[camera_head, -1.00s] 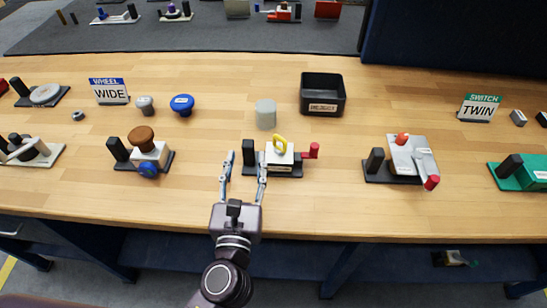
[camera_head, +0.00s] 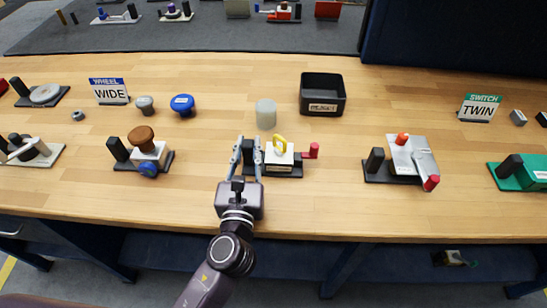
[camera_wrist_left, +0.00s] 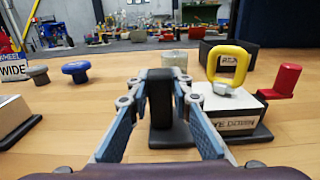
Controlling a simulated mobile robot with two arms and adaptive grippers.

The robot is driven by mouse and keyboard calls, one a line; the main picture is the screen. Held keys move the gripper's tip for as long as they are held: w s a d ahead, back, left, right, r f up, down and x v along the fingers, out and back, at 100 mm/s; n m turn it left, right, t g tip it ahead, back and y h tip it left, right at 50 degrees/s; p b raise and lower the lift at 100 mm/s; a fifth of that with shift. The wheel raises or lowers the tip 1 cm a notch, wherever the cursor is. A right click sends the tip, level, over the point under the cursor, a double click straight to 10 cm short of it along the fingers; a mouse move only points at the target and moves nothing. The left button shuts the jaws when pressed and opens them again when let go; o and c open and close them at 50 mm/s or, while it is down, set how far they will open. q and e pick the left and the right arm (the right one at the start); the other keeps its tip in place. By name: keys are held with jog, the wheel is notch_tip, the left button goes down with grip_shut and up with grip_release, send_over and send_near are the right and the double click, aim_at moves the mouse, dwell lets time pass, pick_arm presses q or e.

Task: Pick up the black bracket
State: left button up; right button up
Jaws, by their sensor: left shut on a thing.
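The black bracket (camera_head: 248,157) stands on the table at the left end of a small valve unit. It appears as an upright black post on a dark base, and it also shows in the left wrist view (camera_wrist_left: 160,105). My left gripper (camera_head: 248,143) is shut on the upright black post, one finger on each side; the fingers also show in the left wrist view (camera_wrist_left: 160,82). The base rests on the table. My right gripper is not in view.
A grey cylinder (camera_head: 266,113) and a black bin (camera_head: 323,101) stand behind the unit. A unit with a brown knob (camera_head: 141,136) is to the left, and a white unit with a red-tipped lever (camera_head: 408,160) to the right. Bare wood lies in front.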

pick_arm(q)
jog(key=shift+r, duration=0.1)
grip_shut()
notch_tip(320, 180, up, 9)
jog(key=shift+f, duration=4.1)
jog(key=shift+f, duration=0.5)
